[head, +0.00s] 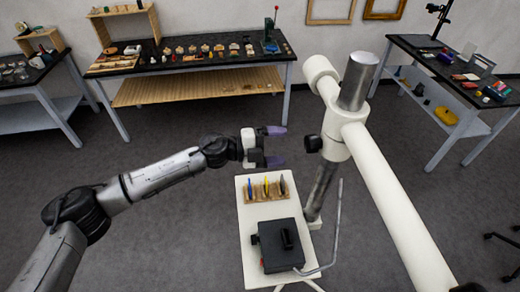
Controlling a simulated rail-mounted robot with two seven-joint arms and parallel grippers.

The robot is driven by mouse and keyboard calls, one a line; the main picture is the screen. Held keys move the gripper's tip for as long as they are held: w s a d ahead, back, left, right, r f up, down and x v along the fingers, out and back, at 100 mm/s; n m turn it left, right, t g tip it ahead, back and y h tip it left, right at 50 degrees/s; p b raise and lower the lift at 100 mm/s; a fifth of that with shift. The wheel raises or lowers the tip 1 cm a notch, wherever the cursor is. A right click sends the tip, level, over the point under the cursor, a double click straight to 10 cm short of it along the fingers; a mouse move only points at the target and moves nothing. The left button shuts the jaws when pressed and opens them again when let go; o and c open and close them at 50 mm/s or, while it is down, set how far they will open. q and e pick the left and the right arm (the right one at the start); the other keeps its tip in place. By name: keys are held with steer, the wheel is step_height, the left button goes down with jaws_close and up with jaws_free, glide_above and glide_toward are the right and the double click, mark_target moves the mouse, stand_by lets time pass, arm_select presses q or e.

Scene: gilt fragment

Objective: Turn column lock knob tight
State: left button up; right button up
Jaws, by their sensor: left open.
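The column lock knob (314,143) is a small dark knob on the left side of the white collar (336,143). The collar sits around a shiny metal column (357,82), which stands right of centre in the head view. My left gripper (277,146) is left of the knob and points toward it. Its two purple-tipped fingers are apart, one above the other, with nothing visible between them. A gap shows between the fingertips and the knob. My right gripper is not in view.
A white boom (395,205) slopes from the collar to the lower right. Below my left gripper stands a small white table (250,222) with a wooden rack (263,192) and a black box (278,245). Benches with many small objects line the walls. Grey floor lies between.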

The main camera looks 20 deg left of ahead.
arm_select(q)
steer(key=shift+b+v, duration=0.45)
steer(key=shift+v, duration=2.1)
